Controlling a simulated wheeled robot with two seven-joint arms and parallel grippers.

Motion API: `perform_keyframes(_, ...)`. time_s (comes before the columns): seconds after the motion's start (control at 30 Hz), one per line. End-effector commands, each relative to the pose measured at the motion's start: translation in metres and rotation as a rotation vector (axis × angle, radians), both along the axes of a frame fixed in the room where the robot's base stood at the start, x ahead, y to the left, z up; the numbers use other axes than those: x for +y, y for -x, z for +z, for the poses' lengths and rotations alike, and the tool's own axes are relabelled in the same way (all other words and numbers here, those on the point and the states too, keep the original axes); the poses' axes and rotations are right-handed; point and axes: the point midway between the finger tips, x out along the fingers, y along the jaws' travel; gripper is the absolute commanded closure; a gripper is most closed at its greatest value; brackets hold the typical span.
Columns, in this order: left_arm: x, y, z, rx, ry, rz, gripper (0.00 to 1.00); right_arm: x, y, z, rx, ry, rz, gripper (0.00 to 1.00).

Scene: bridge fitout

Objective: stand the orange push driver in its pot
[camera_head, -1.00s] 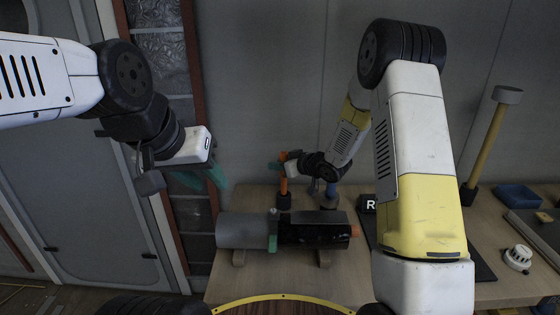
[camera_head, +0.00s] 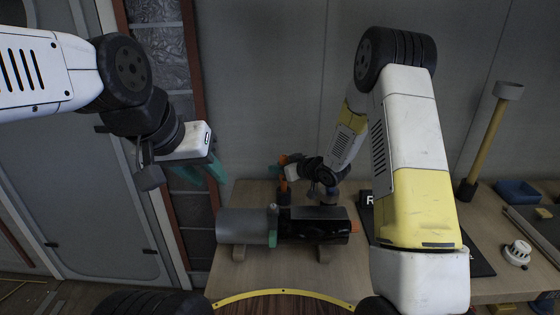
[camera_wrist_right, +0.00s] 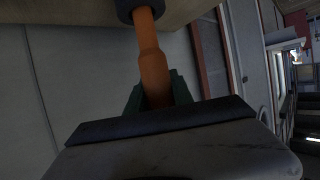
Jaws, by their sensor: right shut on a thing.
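The orange push driver (camera_head: 283,186) is upright at the back of the bench, behind the dark half of a lying cylinder. My right gripper (camera_head: 281,168) is shut on it near its top. In the right wrist view the orange shaft (camera_wrist_right: 150,58) runs between my green fingers (camera_wrist_right: 157,95). Its far end meets a dark round collar (camera_wrist_right: 138,8), which looks like the pot; how deep it sits in there I cannot tell. My left gripper (camera_head: 203,172) is open and empty, left of the bench and above it.
A grey and black cylinder (camera_head: 243,226) lies on cradles in front of the driver. A yellow post (camera_head: 486,142), a blue tray (camera_head: 517,191) and a white round device (camera_head: 517,252) are at the right.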

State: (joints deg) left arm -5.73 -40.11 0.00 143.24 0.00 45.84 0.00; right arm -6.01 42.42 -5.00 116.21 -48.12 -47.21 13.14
Motion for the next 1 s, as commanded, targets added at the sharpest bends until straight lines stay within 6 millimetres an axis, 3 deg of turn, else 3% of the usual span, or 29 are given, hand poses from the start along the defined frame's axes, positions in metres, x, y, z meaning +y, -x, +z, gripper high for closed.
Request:
perform_keyframes(0.6,0.0,0.0,0.0,0.0,0.0,0.0,0.64,0.0,0.0,-0.019,-0.001,-0.001,0.0,1.0)
perform_keyframes(1.0,0.0,0.0,0.0,0.0,0.0,0.0,0.64,0.0,0.0,-0.02,-0.001,0.0,0.0,1.0)
